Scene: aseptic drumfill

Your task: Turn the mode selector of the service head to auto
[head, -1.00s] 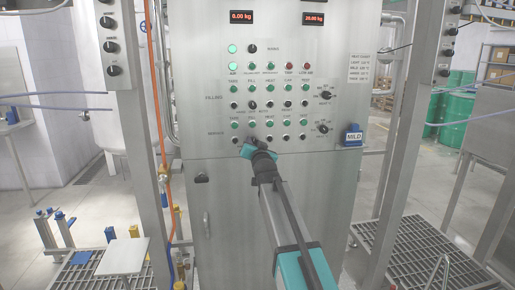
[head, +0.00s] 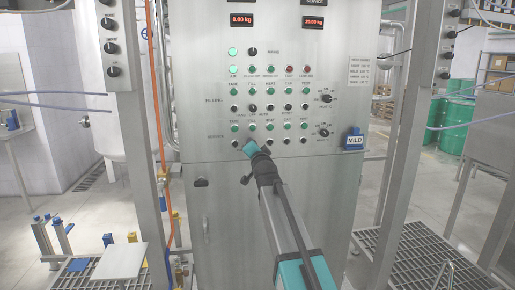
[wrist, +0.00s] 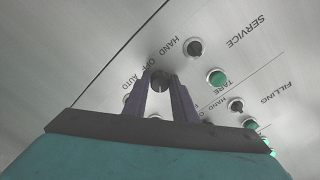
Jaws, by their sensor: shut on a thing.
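The service head's mode selector (wrist: 160,82) is a small dark knob on the steel panel, with HAND, OFF and AUTO lettered around it in the wrist view. My gripper (wrist: 160,92) has its two dark fingers on either side of this knob and is shut on it. Which mark the knob points to is hard to tell.
Close by in the wrist view are another black knob (wrist: 195,47) and a green button (wrist: 217,77). Rows of knobs and buttons lie above in the head view. Steel posts (head: 400,150) flank the cabinet.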

